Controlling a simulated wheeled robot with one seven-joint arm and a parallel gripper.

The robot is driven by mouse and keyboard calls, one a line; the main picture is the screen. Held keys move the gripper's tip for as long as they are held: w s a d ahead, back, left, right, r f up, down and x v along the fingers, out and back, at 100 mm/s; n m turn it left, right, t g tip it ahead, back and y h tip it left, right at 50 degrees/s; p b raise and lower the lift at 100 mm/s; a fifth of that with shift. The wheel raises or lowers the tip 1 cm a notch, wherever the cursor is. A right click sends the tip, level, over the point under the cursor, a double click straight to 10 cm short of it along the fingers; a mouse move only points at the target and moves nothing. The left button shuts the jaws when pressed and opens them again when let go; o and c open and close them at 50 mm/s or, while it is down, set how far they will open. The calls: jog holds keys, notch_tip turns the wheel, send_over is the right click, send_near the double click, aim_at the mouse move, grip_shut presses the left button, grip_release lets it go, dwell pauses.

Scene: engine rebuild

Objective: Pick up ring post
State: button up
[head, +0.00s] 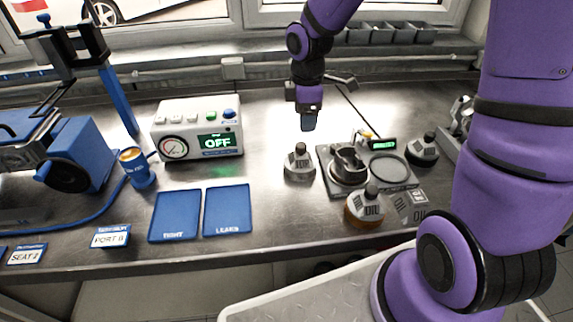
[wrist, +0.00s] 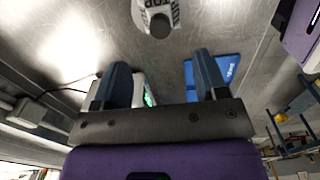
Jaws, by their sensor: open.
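The left post (head: 299,164) stands upright left of the grey fixture. The front post (head: 365,209) has a brown base and reads OIL. The right post (head: 424,151) is behind and right of the fixture. My gripper (head: 308,123) is open and empty, above and slightly behind the left post. In the wrist view, my gripper (wrist: 160,80) has its fingers apart, and a labelled post (wrist: 158,14) shows at the top edge, beyond the fingertips.
The grey fixture (head: 333,188) holds a dark cylinder (head: 348,163), a ring (head: 388,171) and a small green display (head: 383,145). Labelled cards (head: 408,207) lie beside the front post. Left are blue mats (head: 227,210) and a white tester (head: 197,120) showing OFF. Bare bench surrounds the left post.

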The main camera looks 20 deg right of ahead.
aim_at(301, 145)
jog(key=shift+a+f, duration=0.15)
jog(key=shift+f, duration=0.25)
jog(key=shift+w+a+f, duration=0.1)
jog(key=shift+w+f, duration=0.05)
jog(key=shift+f, duration=4.95)
grip_shut()
